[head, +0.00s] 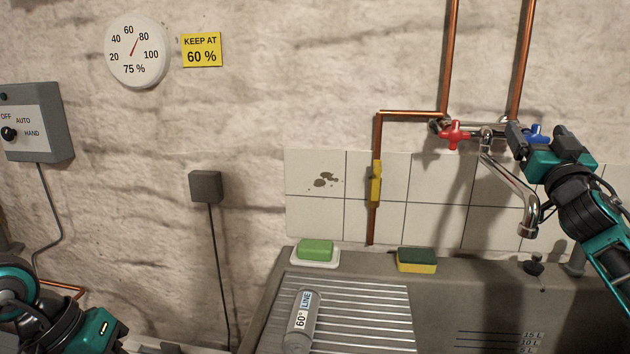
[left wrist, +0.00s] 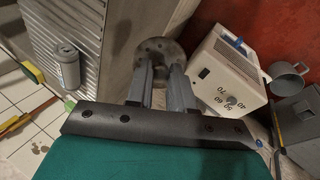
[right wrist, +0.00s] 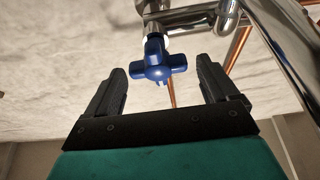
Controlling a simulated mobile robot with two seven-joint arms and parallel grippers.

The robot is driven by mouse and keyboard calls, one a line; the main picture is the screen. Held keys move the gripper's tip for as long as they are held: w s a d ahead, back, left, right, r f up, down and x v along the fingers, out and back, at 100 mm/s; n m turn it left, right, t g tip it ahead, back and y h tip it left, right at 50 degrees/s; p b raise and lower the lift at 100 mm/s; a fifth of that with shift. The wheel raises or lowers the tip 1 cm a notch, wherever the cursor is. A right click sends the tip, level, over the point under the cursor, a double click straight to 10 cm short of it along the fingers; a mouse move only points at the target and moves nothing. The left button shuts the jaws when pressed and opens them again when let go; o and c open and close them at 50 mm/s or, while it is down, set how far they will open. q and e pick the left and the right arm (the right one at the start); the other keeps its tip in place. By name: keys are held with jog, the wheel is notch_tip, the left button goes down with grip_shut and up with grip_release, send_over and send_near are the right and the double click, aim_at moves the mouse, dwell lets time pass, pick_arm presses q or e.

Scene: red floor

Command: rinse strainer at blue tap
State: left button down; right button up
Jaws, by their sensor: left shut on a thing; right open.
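The blue tap handle (right wrist: 157,65) is a cross-shaped knob. In the right wrist view it sits between the fingers of my right gripper (right wrist: 160,85), which is open, with a gap on both sides. In the head view the blue handle (head: 537,132) is partly hidden by my right gripper (head: 518,138). The chrome spout (head: 512,185) hangs over the sink (head: 480,305); no water shows. In the left wrist view my left gripper (left wrist: 160,80) is shut on a round grey piece with holes, seemingly the strainer (left wrist: 155,48), beside the ribbed drainboard. The head view does not show the strainer.
A red tap handle (head: 454,134) is left of the blue one. A grey cylinder (head: 302,320) lies on the drainboard (head: 380,310). A green soap (head: 315,249) and a sponge (head: 416,260) sit on the back ledge. A white box (left wrist: 228,75) stands near the left gripper.

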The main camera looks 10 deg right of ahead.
pick_arm(q)
jog(key=shift+r, duration=0.15)
pick_arm(e)
jog(key=shift+x, duration=0.75)
jog(key=c, duration=1)
pick_arm(q)
jog(key=shift+r+p, duration=0.9)
jog(key=shift+p, duration=0.05)
pick_arm(e)
jog(key=shift+o, duration=0.2)
jog(key=n+y, duration=0.2)
jog(key=n, duration=0.2)
jog(key=shift+a+r+t, duration=0.1)
jog(key=shift+t, duration=0.2)
pick_arm(q)
jog(key=shift+r+p, duration=0.5)
pick_arm(e)
jog(key=n, duration=0.1)
jog(key=n+y, duration=0.1)
jog(key=shift+w+a+n+y, duration=0.1)
jog(key=shift+a+n+y, duration=0.05)
jog(key=shift+n+y, duration=0.2)
jog(key=o, duration=1)
jog(key=shift+c, duration=0.2)
